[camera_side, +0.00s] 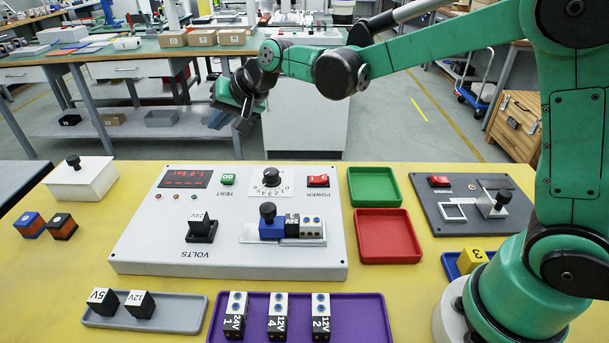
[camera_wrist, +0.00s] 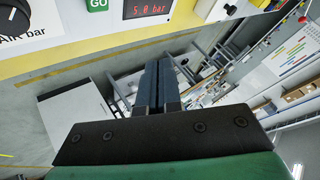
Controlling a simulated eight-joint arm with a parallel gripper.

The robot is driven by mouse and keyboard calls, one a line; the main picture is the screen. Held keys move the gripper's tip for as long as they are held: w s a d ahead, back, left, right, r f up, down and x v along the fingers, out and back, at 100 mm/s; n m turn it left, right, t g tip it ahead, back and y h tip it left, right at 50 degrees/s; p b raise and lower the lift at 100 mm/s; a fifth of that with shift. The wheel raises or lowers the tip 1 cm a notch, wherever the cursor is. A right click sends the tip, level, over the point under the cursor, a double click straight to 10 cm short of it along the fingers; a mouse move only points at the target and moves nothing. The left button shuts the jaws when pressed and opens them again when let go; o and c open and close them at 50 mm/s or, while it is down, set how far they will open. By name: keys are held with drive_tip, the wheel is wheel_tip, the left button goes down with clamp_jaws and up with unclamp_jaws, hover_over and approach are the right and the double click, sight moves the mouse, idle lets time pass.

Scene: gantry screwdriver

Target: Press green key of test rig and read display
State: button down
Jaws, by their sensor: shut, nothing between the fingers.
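The white test rig (camera_side: 140,250) stands on the yellow bench, its labels upside down in the side view. Its green key (camera_side: 228,179), marked GO, sits beside the dark display (camera_side: 186,179). In the side view the display also shows a row of red dashes. My gripper (camera_side: 232,121) is in the air beyond the rig's far edge, apart from the key. Its fingers (camera_wrist: 158,65) are shut and empty.
The rig also carries a dial (camera_side: 271,177), a red power switch (camera_side: 318,181) and a black-knobbed slide (camera_side: 268,213). Green (camera_side: 374,187) and red (camera_side: 387,236) trays lie to its right. A purple tray (camera_side: 360,318) with labelled blocks lies in front.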

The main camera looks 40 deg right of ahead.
sight(231, 178)
drive_tip(key=shift+f, duration=0.15)
drive_tip(key=shift+f, duration=4.3)
drive_tip(key=shift+f, duration=0.4)
drive_tip(key=shift+f, duration=0.4)
drive_tip(key=shift+r, duration=0.85)
drive_tip(key=shift+r, duration=2.5)
